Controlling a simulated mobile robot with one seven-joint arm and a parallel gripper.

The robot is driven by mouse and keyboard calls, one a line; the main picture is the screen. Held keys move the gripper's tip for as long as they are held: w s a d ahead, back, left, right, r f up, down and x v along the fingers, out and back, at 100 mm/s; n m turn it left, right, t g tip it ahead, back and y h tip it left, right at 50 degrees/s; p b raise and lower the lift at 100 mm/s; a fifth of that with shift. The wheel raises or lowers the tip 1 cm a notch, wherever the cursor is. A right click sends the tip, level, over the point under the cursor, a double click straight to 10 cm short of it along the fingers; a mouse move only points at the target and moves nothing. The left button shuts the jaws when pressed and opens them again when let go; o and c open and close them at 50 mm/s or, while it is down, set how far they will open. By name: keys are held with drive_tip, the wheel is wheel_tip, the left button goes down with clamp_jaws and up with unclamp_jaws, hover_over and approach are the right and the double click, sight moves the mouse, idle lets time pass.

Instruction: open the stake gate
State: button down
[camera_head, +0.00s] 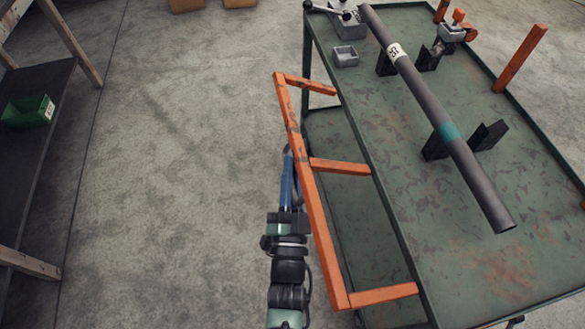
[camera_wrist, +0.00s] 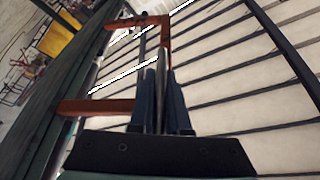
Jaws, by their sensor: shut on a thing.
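The stake gate (camera_head: 318,221) is an orange frame along the left side of the green cart. It has one long rail and three short posts. The rail stands out to the left of the cart's edge, and the posts run from it toward the cart. My gripper (camera_head: 290,153) is at the rail's left side, near its upper middle, shut on the gate. In the wrist view my gripper (camera_wrist: 160,75) has its blue fingers close together around a thin grey part. Orange gate pieces (camera_wrist: 95,106) show to the left and above. The exact contact is partly hidden.
The green cart (camera_head: 385,130) carries a long grey pipe (camera_head: 430,105) on dark supports, a vise (camera_head: 347,20) and a small grey tray (camera_head: 346,55). A dark shelf (camera_head: 45,120) with a green bin (camera_head: 28,112) stands at left. The floor between is clear.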

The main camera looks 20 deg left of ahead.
drive_tip(key=c, duration=0.9)
unclamp_jaws()
drive_tip(key=shift+r, duration=0.1)
drive_tip(key=v, duration=1.3)
drive_tip(key=shift+s+a, duration=0.1)
drive_tip(key=shift+a, duration=0.1)
drive_tip(key=shift+s, duration=0.1)
drive_tip(key=shift+w+d+f+b+v, duration=0.25)
drive_tip(key=shift+b+v, duration=0.4)
drive_tip(key=shift+v, duration=1.8)
drive_tip(key=shift+w+d+f+b+v, duration=0.15)
drive_tip(key=shift+d+b+v, duration=0.35)
drive_tip(key=shift+v, duration=1.95)
drive_tip(key=shift+w+d+f+b+v, duration=0.2)
drive_tip(key=shift+b+v, duration=0.55)
drive_tip(key=shift+v, duration=1.7)
